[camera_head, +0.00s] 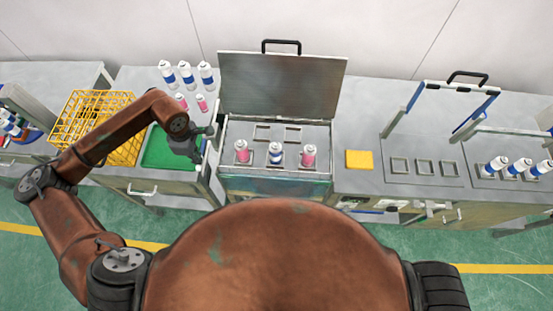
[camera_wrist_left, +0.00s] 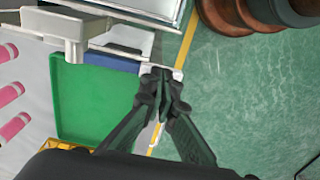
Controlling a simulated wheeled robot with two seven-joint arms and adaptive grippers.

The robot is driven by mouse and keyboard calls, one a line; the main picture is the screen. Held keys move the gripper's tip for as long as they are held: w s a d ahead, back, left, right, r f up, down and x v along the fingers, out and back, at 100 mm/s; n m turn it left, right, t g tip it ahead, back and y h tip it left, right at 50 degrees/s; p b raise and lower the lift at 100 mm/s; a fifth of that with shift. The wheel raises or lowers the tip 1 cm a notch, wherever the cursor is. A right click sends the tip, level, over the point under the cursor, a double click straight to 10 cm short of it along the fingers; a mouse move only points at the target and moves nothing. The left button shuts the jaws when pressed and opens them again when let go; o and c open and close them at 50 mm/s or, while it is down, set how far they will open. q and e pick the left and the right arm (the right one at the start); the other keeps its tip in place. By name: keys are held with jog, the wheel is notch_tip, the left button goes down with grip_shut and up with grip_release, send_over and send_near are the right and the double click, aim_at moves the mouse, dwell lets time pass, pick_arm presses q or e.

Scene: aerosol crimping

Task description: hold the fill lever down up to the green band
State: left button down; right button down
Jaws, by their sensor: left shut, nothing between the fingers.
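My left gripper (camera_head: 194,157) is over the right side of the green tray, beside a grey upright fixture (camera_head: 213,145). In the left wrist view, my left gripper (camera_wrist_left: 160,76) is shut with nothing between its fingers. The fixture (camera_wrist_left: 68,24) stands at the upper left there, apart from the fingertips. I cannot make out the fill lever or its green band for certain. A pale bar (camera_wrist_left: 149,70) shows at the fingertips; I cannot tell whether they touch it. My right gripper is out of view.
The green tray (camera_head: 160,158) lies beside a yellow wire basket (camera_head: 84,112). Cans stand behind the tray. An open-lidded box (camera_head: 232,178) holds three cans right of the fixture. A yellow block (camera_head: 359,159) and a frame station (camera_head: 424,170) stand farther right.

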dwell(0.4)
pick_arm(q)
notch_tip(320, 180, up, 9)
jog(key=p, duration=0.3)
jog(key=shift+p, duration=0.4)
